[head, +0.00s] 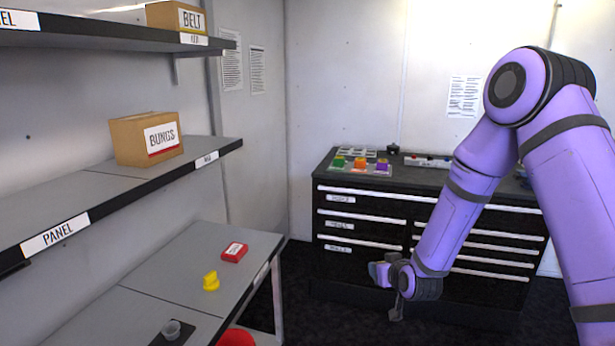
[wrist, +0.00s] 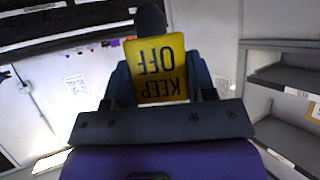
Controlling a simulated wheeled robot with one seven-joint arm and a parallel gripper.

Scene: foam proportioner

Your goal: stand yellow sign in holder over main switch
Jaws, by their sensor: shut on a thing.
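A yellow sign (wrist: 160,68) with the black words "KEEP OFF" shows in the wrist view, upside down in the picture. My gripper (wrist: 160,88) is shut on it, with a dark finger at each side edge. In the head view my gripper (head: 390,278) hangs low in front of the black drawer cabinet, right of the bench; the sign cannot be made out there. I cannot pick out the main switch or a sign holder in either view.
A black drawer cabinet (head: 372,208) with small coloured items on top stands behind my arm. Shelves with boxes (head: 147,138) hang above.

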